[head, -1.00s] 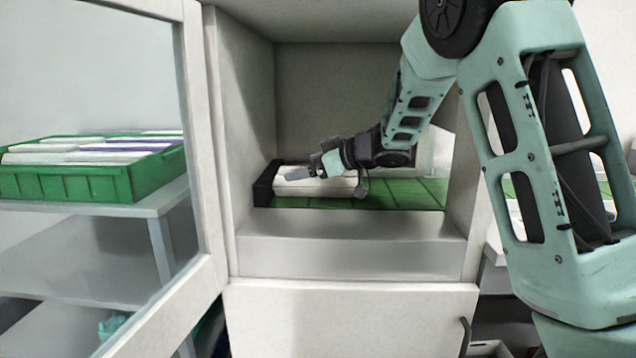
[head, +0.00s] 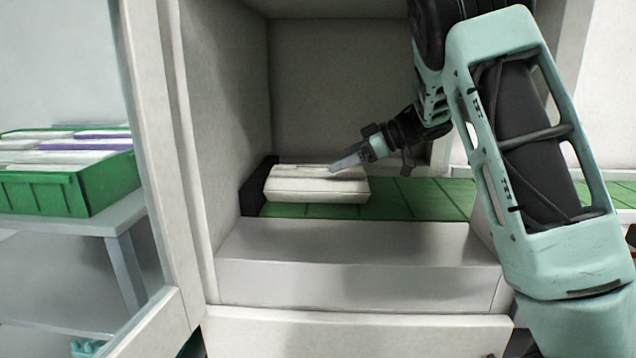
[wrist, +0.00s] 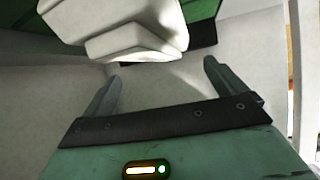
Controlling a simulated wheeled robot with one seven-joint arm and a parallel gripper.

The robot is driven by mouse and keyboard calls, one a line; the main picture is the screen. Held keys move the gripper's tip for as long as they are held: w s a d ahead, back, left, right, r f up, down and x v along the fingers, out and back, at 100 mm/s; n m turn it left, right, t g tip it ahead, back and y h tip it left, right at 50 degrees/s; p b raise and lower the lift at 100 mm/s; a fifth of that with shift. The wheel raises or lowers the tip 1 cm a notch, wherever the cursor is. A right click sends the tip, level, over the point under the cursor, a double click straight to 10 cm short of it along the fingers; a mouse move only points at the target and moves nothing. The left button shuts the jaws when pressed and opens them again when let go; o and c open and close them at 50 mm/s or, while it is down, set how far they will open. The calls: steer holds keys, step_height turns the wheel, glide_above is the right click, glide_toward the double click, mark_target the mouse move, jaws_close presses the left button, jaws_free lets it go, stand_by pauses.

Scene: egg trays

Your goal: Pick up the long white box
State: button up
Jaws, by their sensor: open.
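A long white box (head: 316,186) lies on a green slatted surface (head: 420,196) inside a pale cabinet, near its left wall. My gripper (head: 336,166) is at the right rear of the box in the head view, its fingertips overlapping the box's top edge in the picture. In the wrist view the white box (wrist: 130,38) is beyond the fingertips, and my gripper (wrist: 160,74) is open with nothing between its fingers. I cannot tell whether a finger touches the box.
A black block (head: 256,187) stands at the box's left end. The cabinet side walls and front sill (head: 350,242) frame the opening. At the left, a green crate (head: 70,190) with white and purple boxes stands on a shelf. The green surface right of the box is clear.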

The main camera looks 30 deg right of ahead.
mark_target(320, 168)
steer(key=b+x, duration=0.1)
steer(key=x, duration=0.5)
steer(key=shift+w+a, duration=0.1)
steer(key=shift+w, duration=0.15)
steer(key=c, duration=1.5)
steer(key=shift+r, duration=0.15)
